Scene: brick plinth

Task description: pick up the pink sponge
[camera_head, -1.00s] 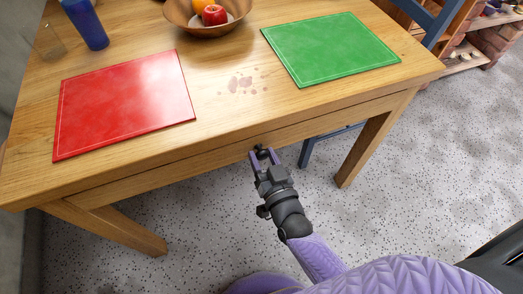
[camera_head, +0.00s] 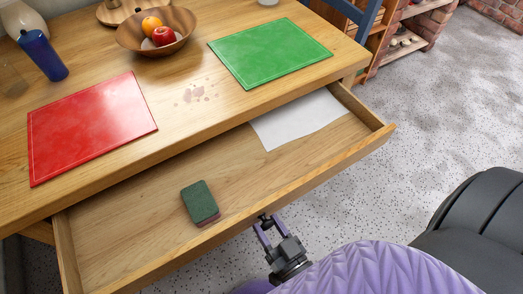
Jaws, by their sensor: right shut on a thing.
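A sponge (camera_head: 200,201) lies in the open drawer, near its front panel and left of the middle. Its top is dark green and a thin pinkish layer shows along its lower edge. My right gripper (camera_head: 264,222) is at the outside of the drawer front (camera_head: 300,188), to the right of the sponge and apart from it. It is shut on the drawer's dark knob, which is mostly hidden by the fingers. My left gripper is not in view.
A white paper (camera_head: 300,117) lies in the drawer's right part. The drawer's middle is clear.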

